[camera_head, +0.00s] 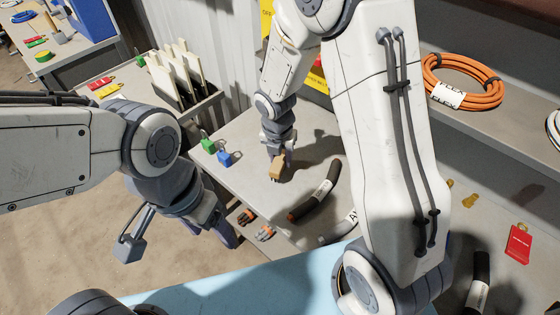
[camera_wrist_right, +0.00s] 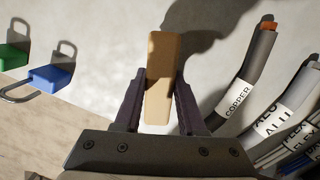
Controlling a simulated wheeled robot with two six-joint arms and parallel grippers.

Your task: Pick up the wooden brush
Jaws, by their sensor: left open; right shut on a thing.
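The wooden brush (camera_wrist_right: 159,88) shows in the right wrist view as a tan wooden block between the two dark fingers of my right gripper (camera_wrist_right: 158,98). My right gripper is shut on it. In the head view the wooden brush (camera_head: 277,166) is at the tip of my right gripper (camera_head: 279,156), over the grey table. Its bristles are not clearly visible, and I cannot tell whether it touches the table. My left gripper (camera_head: 229,238) is open and empty at the left, in front of the table edge, partly hidden by its own arm.
A green padlock (camera_head: 208,145) and a blue padlock (camera_head: 225,157) lie left of the brush. Cut cable pieces, one labelled copper (camera_wrist_right: 245,80), lie to the right. An orange cable coil (camera_head: 462,80) rests on the shelf. A red tag (camera_head: 518,244) lies at far right.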

